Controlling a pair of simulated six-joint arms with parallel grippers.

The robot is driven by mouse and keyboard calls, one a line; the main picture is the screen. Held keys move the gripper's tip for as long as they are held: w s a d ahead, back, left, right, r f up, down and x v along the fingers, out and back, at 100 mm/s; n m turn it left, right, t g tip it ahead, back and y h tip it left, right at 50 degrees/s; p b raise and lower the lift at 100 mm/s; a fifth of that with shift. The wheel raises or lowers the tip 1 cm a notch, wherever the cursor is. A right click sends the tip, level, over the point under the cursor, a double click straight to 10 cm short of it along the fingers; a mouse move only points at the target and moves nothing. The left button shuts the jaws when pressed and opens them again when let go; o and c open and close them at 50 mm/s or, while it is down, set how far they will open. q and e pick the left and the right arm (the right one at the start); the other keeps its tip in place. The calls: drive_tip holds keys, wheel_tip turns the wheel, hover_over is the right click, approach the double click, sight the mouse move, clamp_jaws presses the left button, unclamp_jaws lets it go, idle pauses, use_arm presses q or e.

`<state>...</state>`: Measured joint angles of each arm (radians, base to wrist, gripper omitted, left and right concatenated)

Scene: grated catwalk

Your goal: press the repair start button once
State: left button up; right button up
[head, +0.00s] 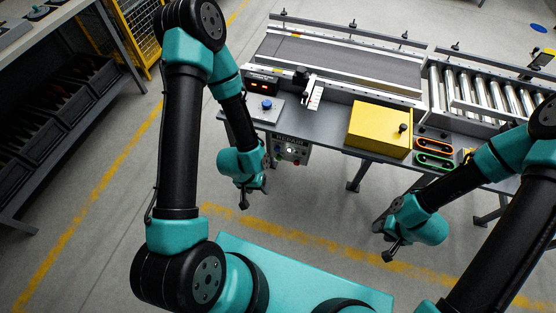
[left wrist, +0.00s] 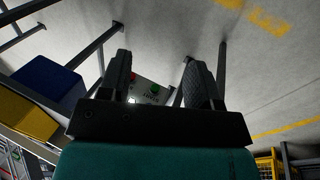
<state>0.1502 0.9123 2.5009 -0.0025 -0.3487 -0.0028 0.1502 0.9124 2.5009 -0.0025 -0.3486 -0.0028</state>
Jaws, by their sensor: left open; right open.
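A control box (head: 290,150) with small buttons hangs under the front edge of the workbench; its lettering is too small to read surely in the head view. In the left wrist view its panel (left wrist: 146,90) shows between my fingers, with a green button (left wrist: 155,89), a red button (left wrist: 134,76) and a white lit spot (left wrist: 132,100). My left gripper (head: 255,194) is open and empty, in front of and below the box, apart from it. My right gripper (head: 384,240) is open and empty over the floor, well right of the box.
On the workbench (head: 335,117) are a blue knob (head: 267,104) on a grey plate, a yellow box (head: 379,129) and green and orange trays (head: 434,159). A belt conveyor (head: 340,62) and rollers (head: 490,92) stand behind. Bench legs flank the control box. The floor in front is clear.

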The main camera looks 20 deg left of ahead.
use_arm(q)
clamp_jaws()
idle(0.3)
idle(0.9)
